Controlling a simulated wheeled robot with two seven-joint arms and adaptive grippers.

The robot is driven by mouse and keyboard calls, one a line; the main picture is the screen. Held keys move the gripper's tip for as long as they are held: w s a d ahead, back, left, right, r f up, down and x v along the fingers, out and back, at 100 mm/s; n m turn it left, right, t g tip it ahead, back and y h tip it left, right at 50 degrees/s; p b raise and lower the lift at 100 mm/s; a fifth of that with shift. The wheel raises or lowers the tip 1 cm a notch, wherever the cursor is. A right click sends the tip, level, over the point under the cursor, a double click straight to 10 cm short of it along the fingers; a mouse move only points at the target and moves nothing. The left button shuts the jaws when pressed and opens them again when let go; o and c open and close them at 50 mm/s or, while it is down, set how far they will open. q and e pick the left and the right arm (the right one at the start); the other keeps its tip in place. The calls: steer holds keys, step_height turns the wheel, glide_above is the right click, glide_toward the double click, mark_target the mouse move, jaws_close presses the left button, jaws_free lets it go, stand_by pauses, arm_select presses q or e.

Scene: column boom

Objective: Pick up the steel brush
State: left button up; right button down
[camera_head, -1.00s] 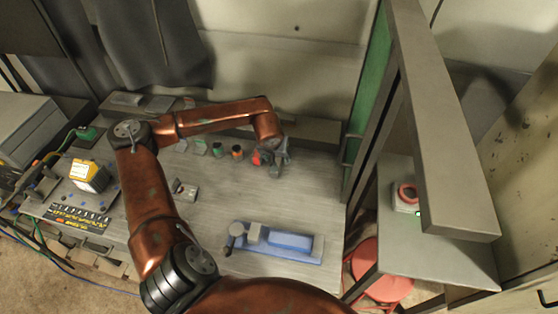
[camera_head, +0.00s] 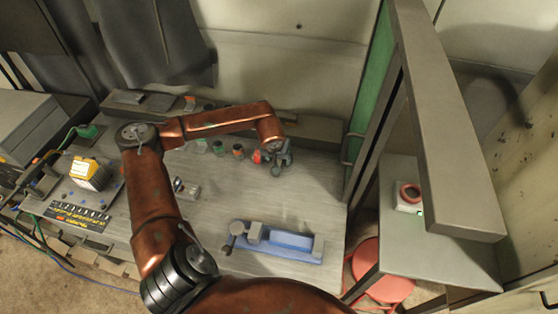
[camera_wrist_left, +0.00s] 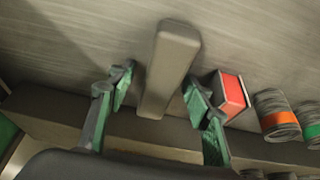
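My left gripper (camera_head: 281,160) is over the back right part of the workbench (camera_head: 320,190). In the left wrist view the left gripper (camera_wrist_left: 157,82) is open, with its two green-padded fingers apart. A long grey-brown block-like handle (camera_wrist_left: 170,62) lies between them, with a gap visible on each side. It looks like the steel brush, but no bristles show, so I cannot be sure. In the head view this piece is too small and too covered by the gripper to make out. My right gripper is not in view.
A red-orange box (camera_wrist_left: 232,92) and a spool with an orange band (camera_wrist_left: 277,115) stand close to the right finger. A blue vise-like tool (camera_head: 290,242) is at the bench front. A yellow box (camera_head: 88,173) is at left. A metal post (camera_head: 445,120) rises at right.

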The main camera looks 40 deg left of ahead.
arm_select(q)
jaws_close()
stand_by(0.3)
stand_by(0.3)
